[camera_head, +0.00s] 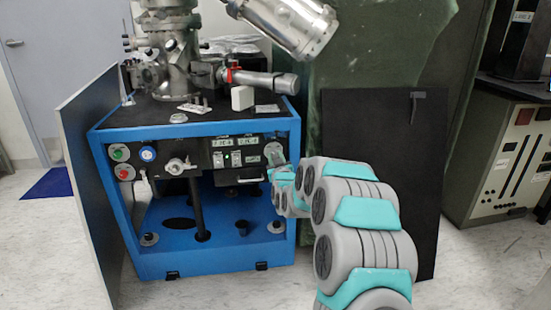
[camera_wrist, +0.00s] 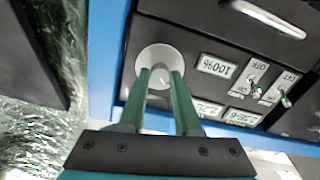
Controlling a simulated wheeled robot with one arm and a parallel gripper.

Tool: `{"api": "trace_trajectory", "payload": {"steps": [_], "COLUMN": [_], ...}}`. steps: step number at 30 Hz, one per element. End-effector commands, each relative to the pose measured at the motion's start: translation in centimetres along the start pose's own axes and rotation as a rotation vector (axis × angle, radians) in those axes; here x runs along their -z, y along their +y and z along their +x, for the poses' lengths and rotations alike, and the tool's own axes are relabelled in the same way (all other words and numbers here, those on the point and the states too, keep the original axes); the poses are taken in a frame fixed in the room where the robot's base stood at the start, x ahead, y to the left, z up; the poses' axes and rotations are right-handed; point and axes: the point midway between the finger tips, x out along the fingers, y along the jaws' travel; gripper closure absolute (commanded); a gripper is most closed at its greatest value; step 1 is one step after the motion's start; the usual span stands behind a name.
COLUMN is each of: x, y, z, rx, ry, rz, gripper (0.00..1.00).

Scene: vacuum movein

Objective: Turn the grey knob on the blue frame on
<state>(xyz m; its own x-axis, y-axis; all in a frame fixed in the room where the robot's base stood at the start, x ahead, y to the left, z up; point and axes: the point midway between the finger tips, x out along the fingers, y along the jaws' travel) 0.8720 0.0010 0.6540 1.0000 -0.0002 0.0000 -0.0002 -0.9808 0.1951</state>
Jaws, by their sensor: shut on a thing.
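The blue frame (camera_head: 215,262) is an open cabinet with a black front panel, left of centre in the head view. The round grey knob (camera_head: 273,150) sits at the panel's right end. It also shows in the wrist view (camera_wrist: 151,56), beside a display reading 100%. My gripper (camera_wrist: 161,74) has its two green fingers at the knob, one on each side of its raised middle part, and is shut on it. The fingertips partly cover the knob. In the head view my gripper (camera_head: 272,172) is small at the panel's right end, just below the knob.
The panel also carries small switches (camera_wrist: 252,85), displays (camera_wrist: 216,66) and a handle (camera_wrist: 267,18). Red and green buttons (camera_head: 121,154) are at its left. Metal vacuum equipment (camera_head: 175,60) stands on top. A black board (camera_head: 385,150) leans right of the frame.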

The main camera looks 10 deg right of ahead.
Motion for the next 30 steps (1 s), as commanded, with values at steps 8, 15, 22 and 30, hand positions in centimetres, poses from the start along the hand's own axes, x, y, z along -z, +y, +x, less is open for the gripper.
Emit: {"api": "trace_trajectory", "payload": {"steps": [8, 15, 22, 30], "x": [-0.01, -0.02, -0.23, -0.33], "y": [-0.03, -0.04, -0.09, -0.19], "z": [-0.01, -0.01, -0.02, -0.04], "rx": [0.000, 0.001, 0.000, 0.001], "ry": [0.000, 0.000, 0.000, 0.004], "rz": [0.000, 0.003, 0.059, 0.246], "gripper": [1.00, 1.00, 1.00, 1.00]}}
